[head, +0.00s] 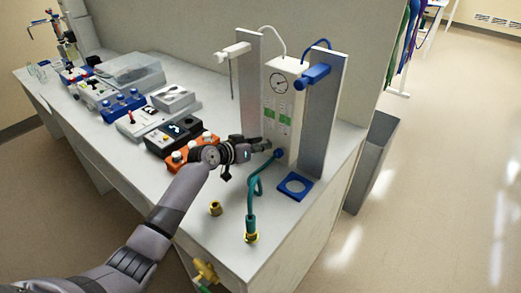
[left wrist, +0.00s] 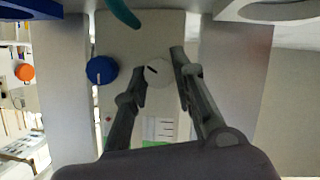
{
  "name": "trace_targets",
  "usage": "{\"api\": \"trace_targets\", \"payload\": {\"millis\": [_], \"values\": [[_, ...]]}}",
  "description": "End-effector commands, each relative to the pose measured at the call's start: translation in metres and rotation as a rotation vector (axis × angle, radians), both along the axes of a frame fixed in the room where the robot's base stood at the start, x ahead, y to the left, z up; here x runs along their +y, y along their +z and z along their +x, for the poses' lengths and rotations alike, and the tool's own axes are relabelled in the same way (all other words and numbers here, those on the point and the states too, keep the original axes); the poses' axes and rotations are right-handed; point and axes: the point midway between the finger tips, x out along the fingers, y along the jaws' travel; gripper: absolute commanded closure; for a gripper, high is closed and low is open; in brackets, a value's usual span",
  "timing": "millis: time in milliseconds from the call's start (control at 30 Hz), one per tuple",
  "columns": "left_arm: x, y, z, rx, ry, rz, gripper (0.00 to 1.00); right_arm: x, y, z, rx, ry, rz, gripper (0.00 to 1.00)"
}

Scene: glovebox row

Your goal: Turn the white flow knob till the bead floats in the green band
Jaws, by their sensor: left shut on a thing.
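The white flow knob (left wrist: 158,73) sits between the fingertips of my left gripper (left wrist: 160,70) in the left wrist view, with a dark mark on its face. In the head view my left gripper (head: 264,146) is shut at the lower front of the white flow panel (head: 283,85) and hides the knob. The panel bears a round gauge (head: 279,83) and two scales with green bands (head: 285,115). The beads are too small to make out. A blue knob (left wrist: 102,70) is beside the white one, outside the fingers. My right gripper is out of view.
A teal hose (head: 253,190) with a brass end stands in front of the panel. Several devices, one orange (head: 180,160), crowd the left bench.

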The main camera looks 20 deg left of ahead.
Motion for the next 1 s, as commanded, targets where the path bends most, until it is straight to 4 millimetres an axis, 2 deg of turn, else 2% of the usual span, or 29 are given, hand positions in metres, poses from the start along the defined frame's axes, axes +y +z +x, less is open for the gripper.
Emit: {"api": "trace_targets", "payload": {"millis": [200,633,667,933,1000], "values": [[0.0011,-0.0008,0.0004,0.016,0.001,-0.046,1.00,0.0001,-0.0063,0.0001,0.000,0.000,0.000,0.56],[0.0010,0.0003,0.0004,0.018,0.001,-0.055,1.00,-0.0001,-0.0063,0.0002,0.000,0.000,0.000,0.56],[0.0010,0.0003,0.0004,0.018,0.001,-0.055,0.75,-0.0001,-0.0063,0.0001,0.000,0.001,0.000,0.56],[0.0009,0.0002,0.0004,0.019,0.001,-0.054,0.57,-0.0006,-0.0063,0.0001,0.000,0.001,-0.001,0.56],[0.0008,0.0001,0.0003,0.019,0.001,-0.054,0.56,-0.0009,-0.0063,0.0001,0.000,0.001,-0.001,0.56]]}}
